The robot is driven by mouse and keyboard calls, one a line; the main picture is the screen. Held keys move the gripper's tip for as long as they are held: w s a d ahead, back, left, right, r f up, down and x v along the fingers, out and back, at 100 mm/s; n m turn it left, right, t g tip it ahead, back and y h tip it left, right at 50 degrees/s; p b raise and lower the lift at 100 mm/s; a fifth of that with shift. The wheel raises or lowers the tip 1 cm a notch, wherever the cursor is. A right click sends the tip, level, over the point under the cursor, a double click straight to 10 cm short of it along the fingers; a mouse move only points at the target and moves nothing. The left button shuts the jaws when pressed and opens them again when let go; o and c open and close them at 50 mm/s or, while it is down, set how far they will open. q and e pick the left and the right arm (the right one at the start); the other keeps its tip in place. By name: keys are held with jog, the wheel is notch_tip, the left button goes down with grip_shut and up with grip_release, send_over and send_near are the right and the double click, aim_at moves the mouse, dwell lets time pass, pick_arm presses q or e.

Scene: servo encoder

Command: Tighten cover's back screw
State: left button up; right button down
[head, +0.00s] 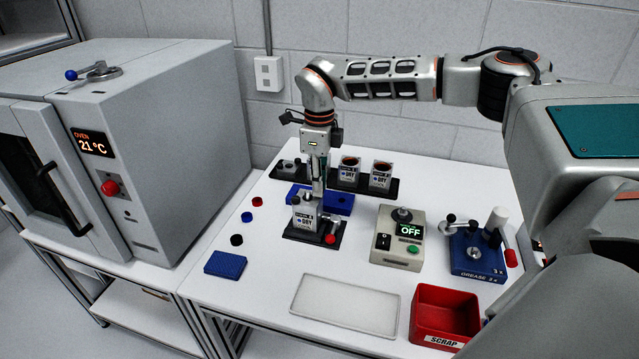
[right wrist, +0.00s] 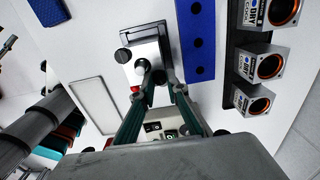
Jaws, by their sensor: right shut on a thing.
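The servo unit (head: 306,218), a grey box labelled DRY, stands in a black fixture (head: 330,239) on the white table. Its pale cover shows from above in the right wrist view (right wrist: 146,50), with a dark round screw head (right wrist: 123,55) at its front end. My right gripper (head: 318,190) points straight down onto the back part of the cover. In the right wrist view its fingers (right wrist: 160,82) converge on a small part there, apparently the back screw, which they mostly hide. My left gripper is out of view.
A blue block (head: 335,203) and a rack of DRY units (head: 381,174) stand close behind. A control box reading OFF (head: 399,239), a blue grease station (head: 477,262) and a red scrap bin (head: 445,314) lie right. A pale tray (head: 345,304) is in front; the oven (head: 170,150) stands left.

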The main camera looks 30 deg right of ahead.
dwell(0.3)
jog(key=c, duration=2)
grip_release()
jog(key=shift+o, duration=0.2)
notch_tip(320, 180, up, 12)
